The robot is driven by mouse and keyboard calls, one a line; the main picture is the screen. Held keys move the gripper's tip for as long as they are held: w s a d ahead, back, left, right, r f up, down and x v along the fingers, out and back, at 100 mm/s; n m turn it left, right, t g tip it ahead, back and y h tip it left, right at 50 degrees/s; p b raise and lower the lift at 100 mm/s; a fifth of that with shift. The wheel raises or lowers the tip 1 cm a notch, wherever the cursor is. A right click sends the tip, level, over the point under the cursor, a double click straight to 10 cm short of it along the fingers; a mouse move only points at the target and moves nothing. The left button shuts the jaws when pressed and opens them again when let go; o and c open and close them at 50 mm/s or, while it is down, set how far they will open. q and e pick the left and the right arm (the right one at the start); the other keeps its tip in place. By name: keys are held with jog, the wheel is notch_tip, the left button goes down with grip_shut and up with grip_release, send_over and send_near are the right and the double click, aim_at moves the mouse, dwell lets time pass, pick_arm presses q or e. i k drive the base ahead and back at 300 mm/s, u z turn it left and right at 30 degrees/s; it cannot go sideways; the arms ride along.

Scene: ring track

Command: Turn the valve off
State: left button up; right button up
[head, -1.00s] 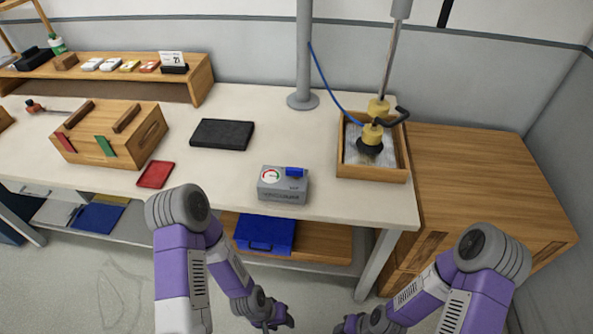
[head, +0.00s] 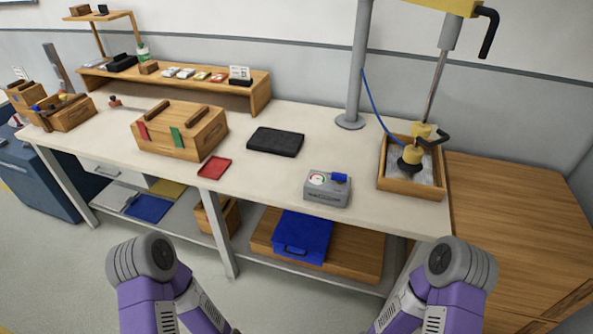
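A grey box with a round dial and a blue handle on top, which looks like the valve unit (head: 327,191), sits near the front edge of the white workbench (head: 270,197). The blue handle (head: 339,178) lies at the top right of the box, beside the dial (head: 317,179). No gripper touches it. Both of my arms come up from the bottom of the head view, short of the bench. Both grippers are below the picture edge and hidden.
A wooden tray (head: 411,190) with a yellow and black tool stands right of the valve box. A black pad (head: 275,141), a red tray (head: 215,167) and a wooden toolbox (head: 168,140) lie to the left. A wooden cabinet (head: 510,200) adjoins the bench at right.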

aim_at(340, 177)
jog(key=u, duration=1.1)
jog(key=i, duration=1)
jog(key=z, duration=0.7)
